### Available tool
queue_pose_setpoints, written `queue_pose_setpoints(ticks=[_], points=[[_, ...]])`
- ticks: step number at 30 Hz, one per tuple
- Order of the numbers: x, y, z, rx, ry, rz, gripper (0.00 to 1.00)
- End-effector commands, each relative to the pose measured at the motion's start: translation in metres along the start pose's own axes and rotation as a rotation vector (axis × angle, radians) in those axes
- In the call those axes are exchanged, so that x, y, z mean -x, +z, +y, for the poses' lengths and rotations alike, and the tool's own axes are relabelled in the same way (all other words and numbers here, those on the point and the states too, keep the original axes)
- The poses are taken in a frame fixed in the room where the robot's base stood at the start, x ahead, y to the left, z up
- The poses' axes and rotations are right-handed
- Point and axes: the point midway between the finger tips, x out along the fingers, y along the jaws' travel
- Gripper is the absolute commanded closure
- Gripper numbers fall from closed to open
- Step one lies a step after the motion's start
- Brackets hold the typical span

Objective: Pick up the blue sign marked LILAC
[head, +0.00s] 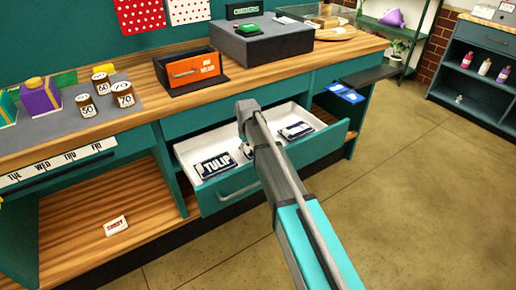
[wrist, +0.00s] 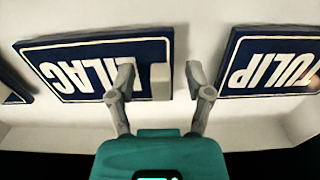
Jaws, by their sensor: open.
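The blue LILAC sign (wrist: 72,72) lies flat in the white drawer, its lettering upside down in the wrist view. A pale block (wrist: 160,90) stands at its right end. My gripper (wrist: 160,78) is open, with one finger on each side of this block in the picture; I cannot tell whether they touch it. The left finger overlaps the sign's lettering. In the head view the sign is mostly hidden behind my arm, with only a sliver (head: 246,152) showing. The blue TULIP sign (wrist: 268,68) lies to the right in the wrist view; the head view shows it too (head: 216,167).
The open drawer (head: 232,184) juts out below the wooden worktop. Another dark blue sign (head: 298,131) lies at its right end. A blue item (head: 345,93) rests on a dark shelf to the right. An orange organizer (head: 193,70) stands on the worktop. The floor at right is clear.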

Motion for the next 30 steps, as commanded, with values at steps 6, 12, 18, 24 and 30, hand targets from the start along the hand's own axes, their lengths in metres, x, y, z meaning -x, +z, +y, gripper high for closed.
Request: queue_pose_setpoints(ticks=[6,12,18,24,30], points=[[0.0,0.0,0.0,0.0,0.0,0.0,0.42],[0.0,0.0,0.0,0.0,0.0,0.0,0.79],[0.0,-0.0001,-0.0006,0.001,0.0,0.0,1.0],[0.0,-0.0001,-0.0007,0.001,0.0,0.0,1.0],[0.0007,-0.0001,-0.0007,0.001,0.0,0.0,1.0]])
